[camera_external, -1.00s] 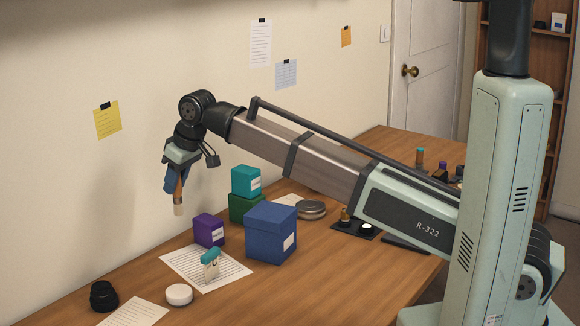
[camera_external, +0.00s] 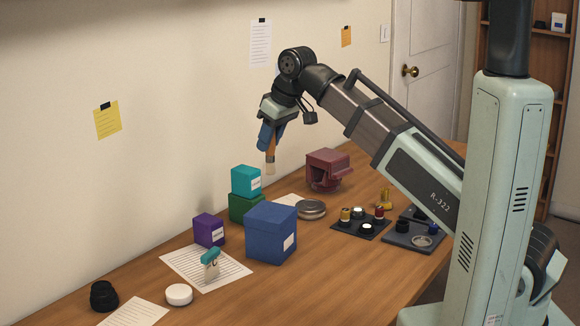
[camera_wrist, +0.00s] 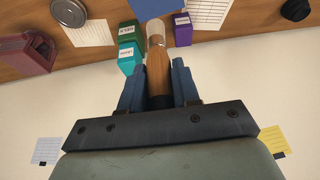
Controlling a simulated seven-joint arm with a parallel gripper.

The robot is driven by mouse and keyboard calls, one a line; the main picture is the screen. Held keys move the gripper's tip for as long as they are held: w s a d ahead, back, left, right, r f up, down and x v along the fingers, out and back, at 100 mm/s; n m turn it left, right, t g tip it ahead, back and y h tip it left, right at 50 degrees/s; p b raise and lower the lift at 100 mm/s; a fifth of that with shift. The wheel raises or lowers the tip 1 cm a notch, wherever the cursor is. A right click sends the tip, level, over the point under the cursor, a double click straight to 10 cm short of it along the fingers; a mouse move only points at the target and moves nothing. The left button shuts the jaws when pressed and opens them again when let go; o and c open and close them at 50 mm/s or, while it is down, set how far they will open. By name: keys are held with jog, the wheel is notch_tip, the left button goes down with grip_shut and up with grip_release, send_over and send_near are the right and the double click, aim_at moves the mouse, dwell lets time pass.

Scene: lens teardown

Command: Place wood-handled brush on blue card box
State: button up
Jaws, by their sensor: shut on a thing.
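The wood-handled brush (camera_external: 270,155) is held in my gripper (camera_external: 269,137), bristle end pointing down, in the air above the table. In the wrist view the brush (camera_wrist: 157,70) sits between the two blue fingers of my gripper (camera_wrist: 158,85), which are shut on its handle. The blue card box (camera_external: 270,233) stands on the table, lower in the external view than the brush, which is apart from it. In the wrist view the blue card box (camera_wrist: 152,8) is partly cut off at the top edge, behind the pale brush tip.
A teal box (camera_external: 245,181) sits on a green box (camera_external: 246,208) beside the blue box. A purple box (camera_external: 208,230) stands to its left, a round tin (camera_external: 311,209) to its right. A dark red object (camera_external: 327,170) stands behind. Black trays (camera_external: 361,226) with small parts lie right.

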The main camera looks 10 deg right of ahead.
aim_at(271, 174)
jog(key=shift+f, duration=4.8)
jog(key=shift+f, duration=0.2)
jog(key=o, duration=1)
jog(key=shift+r, duration=0.15)
jog(key=v, duration=1.2)
jog(key=shift+o, duration=0.3)
